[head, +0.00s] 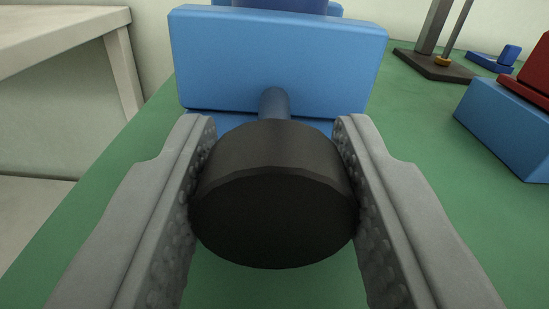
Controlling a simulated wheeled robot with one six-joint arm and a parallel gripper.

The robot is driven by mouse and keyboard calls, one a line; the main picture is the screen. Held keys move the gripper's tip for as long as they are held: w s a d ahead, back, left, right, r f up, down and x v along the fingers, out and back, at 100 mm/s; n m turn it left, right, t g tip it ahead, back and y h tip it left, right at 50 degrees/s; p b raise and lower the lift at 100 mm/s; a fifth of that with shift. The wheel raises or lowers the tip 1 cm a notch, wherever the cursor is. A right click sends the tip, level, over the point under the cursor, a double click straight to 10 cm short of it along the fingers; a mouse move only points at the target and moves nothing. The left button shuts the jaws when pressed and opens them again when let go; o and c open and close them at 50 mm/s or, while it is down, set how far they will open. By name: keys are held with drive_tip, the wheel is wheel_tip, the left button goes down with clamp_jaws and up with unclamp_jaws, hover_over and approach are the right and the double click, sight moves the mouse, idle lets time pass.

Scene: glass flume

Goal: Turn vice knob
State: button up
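The vice knob (274,205) is a black, faceted round knob in the middle of the head view. A blue shaft (274,103) runs from behind it to the blue vice (278,60), which stands at the back. My gripper (274,150) has its two grey, studded fingers on either side of the knob. Both fingers appear to touch the knob's left and right sides. The knob's underside and the lower part of the vice are hidden.
The green bench top (415,165) has free room to the right of the knob. A blue block with a red part (510,125) is at the right edge. A dark stand (435,64) is at the back right. A pale table (70,35) is on the left.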

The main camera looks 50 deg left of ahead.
drive_tip(key=shift+m, duration=1.5)
drive_tip(key=o, duration=1)
drive_tip(key=shift+d, duration=0.15)
drive_tip(key=v, duration=1.7)
